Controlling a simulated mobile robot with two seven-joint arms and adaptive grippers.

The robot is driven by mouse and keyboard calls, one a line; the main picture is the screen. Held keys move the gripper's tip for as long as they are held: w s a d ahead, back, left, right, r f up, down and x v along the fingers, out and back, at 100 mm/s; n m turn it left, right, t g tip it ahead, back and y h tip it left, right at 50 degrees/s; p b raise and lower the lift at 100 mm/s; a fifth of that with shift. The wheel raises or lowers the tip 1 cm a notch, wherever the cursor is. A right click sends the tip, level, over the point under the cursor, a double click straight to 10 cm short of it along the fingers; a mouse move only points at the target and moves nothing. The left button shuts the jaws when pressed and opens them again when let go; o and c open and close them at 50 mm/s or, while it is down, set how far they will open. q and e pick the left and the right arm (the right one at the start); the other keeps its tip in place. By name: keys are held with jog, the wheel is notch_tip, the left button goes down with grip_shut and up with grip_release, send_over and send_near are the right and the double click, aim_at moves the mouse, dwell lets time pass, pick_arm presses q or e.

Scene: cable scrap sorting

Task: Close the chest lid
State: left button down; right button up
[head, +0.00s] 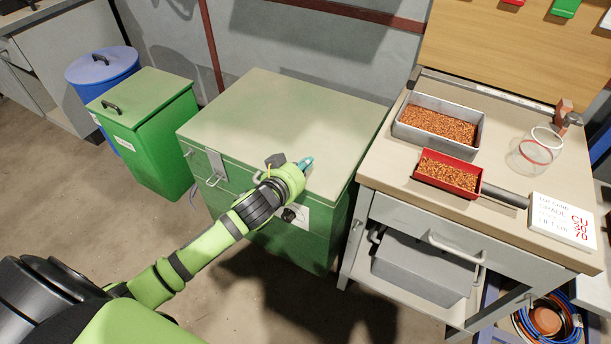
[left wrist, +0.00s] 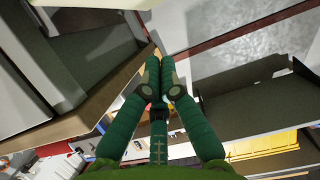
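The green chest (head: 310,246) stands in the middle of the head view, between a green bin and the workbench. Its pale green lid (head: 290,115) lies flat across the top, with no visible gap at the parts of the front edge that show. A metal latch (head: 215,168) hangs at the front left. My left gripper (head: 306,162) is at the lid's front edge, right of the middle; contact cannot be told. In the left wrist view its green fingers (left wrist: 166,65) are drawn together with nothing seen between them. My forearm hides part of the chest front. My right gripper is out of view.
A green bin (head: 150,130) and a blue drum (head: 103,68) stand left of the chest. The workbench (head: 400,185) at right carries a grey tray (head: 400,131), a red tray (head: 420,178) and a glass jar (head: 538,150). Floor is clear in front of the bin.

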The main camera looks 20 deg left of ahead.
pick_arm(q)
notch_tip(320, 180, down, 4)
jog(key=shift+w+f+b, duration=0.1)
jog(key=shift+b, duration=0.35)
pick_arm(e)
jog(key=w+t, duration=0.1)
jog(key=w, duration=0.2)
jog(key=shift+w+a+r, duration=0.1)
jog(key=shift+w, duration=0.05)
